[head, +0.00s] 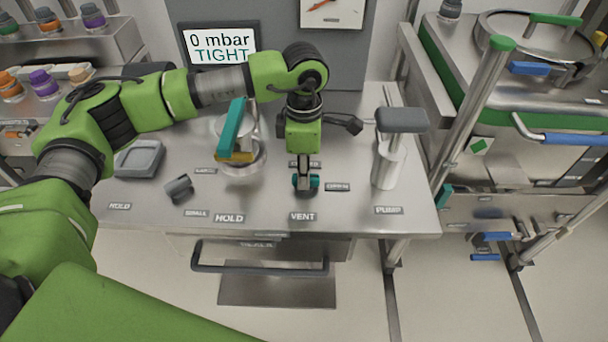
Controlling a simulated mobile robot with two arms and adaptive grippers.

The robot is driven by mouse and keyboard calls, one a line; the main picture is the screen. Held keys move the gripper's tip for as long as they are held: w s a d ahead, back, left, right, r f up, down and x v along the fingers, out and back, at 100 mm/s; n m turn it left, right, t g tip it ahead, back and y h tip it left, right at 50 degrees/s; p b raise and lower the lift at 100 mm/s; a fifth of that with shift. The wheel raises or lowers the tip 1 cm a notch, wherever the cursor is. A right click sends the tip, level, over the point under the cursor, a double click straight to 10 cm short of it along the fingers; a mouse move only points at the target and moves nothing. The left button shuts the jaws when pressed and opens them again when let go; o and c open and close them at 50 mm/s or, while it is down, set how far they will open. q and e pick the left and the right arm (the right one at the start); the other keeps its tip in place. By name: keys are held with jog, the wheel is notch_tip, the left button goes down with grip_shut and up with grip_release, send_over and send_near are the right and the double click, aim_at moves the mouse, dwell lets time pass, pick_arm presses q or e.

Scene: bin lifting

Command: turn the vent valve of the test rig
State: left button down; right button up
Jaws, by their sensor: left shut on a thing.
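The test rig (270,205) is a steel bench with printed labels. The vent valve (315,182) is a small teal-handled knob just behind the VENT label (302,217). My left gripper (304,180) reaches down on it from above and is shut on it, with teal showing on both sides of the fingers. The fingers hide the middle of the valve, so its exact angle is hard to tell. A display (221,46) behind reads "0 mbar TIGHT". My right gripper is not in view.
A clamp with a teal handle (235,128) stands left of my wrist. A pump with a grey handle (402,120) stands to the right. A grey tray (140,158) lies at the left. A cart with a green edge (447,72) stands beyond the bench's right side.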

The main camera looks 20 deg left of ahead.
pick_arm(q)
jog(key=shift+r, duration=0.15)
jog(key=c, duration=1.9)
grip_release()
notch_tip(320, 180, up, 12)
jog(key=shift+f, duration=0.1)
